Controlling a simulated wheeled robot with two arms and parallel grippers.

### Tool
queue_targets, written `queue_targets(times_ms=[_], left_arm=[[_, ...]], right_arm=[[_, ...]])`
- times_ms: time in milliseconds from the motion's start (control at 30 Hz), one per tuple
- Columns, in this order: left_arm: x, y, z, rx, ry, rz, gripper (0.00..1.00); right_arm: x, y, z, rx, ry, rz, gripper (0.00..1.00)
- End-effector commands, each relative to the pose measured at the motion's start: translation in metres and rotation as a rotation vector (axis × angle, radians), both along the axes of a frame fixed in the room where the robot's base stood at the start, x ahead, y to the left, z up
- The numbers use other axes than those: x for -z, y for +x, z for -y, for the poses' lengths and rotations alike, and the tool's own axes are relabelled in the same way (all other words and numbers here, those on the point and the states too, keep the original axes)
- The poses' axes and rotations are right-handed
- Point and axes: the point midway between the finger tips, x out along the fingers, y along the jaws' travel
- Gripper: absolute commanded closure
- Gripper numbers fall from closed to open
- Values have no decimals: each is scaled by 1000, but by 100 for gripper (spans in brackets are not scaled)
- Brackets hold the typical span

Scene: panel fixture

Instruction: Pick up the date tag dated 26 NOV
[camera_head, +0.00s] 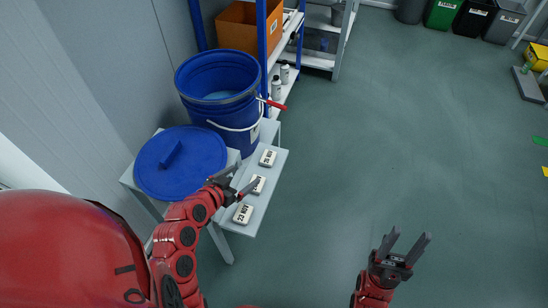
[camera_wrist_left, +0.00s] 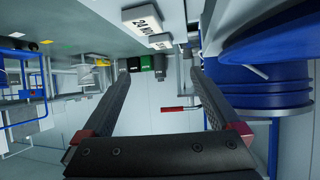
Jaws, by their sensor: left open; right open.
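Three white date tags lie in a row on a narrow grey ledge (camera_head: 257,215): a far tag (camera_head: 267,158), a middle tag (camera_head: 259,182) and a near tag (camera_head: 243,213). The far tag's date is too small to read surely; the near one looks like 23 NOV. My left gripper (camera_head: 243,180) is open and empty at the middle tag, partly covering it. In the left wrist view, a tag (camera_wrist_left: 141,19) and a smaller one (camera_wrist_left: 159,41) show beyond the open left fingers (camera_wrist_left: 156,64). My right gripper (camera_head: 411,235) is open and empty over the floor.
A blue lid (camera_head: 180,165) lies on the table beside the ledge. A blue bucket (camera_head: 218,90) with a white handle stands behind it. A shelf unit with an orange box (camera_head: 238,27) is further back.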

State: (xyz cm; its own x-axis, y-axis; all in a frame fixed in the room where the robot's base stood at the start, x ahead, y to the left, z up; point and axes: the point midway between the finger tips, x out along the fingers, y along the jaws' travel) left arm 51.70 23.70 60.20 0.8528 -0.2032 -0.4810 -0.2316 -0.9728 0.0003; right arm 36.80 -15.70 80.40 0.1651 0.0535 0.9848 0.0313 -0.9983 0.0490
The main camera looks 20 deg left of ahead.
Motion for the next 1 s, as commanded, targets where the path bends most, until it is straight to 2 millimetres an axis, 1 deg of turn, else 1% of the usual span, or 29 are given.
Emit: queue_targets(times_ms=[33, 300, 400, 500, 767, 1000], left_arm=[[3, 8, 4, 8, 0, 0, 4], [34, 63, 16, 2, -1, 2, 4], [44, 80, 20, 3, -1, 0, 4], [49, 90, 21, -2, -2, 3, 4], [57, 102, 23, -2, 1, 1, 4], [73, 133, 27, -2, -2, 2, 4]], right_arm=[[0, 0, 0, 0, 0, 0, 50], [5, 0, 0, 0, 0, 0, 50], [6, 0, 0, 0, 0, 0, 50], [6, 0, 0, 0, 0, 0, 50], [8, 0, 0, 0, 0, 0, 50], [12, 0, 0, 0, 0, 0, 50]])
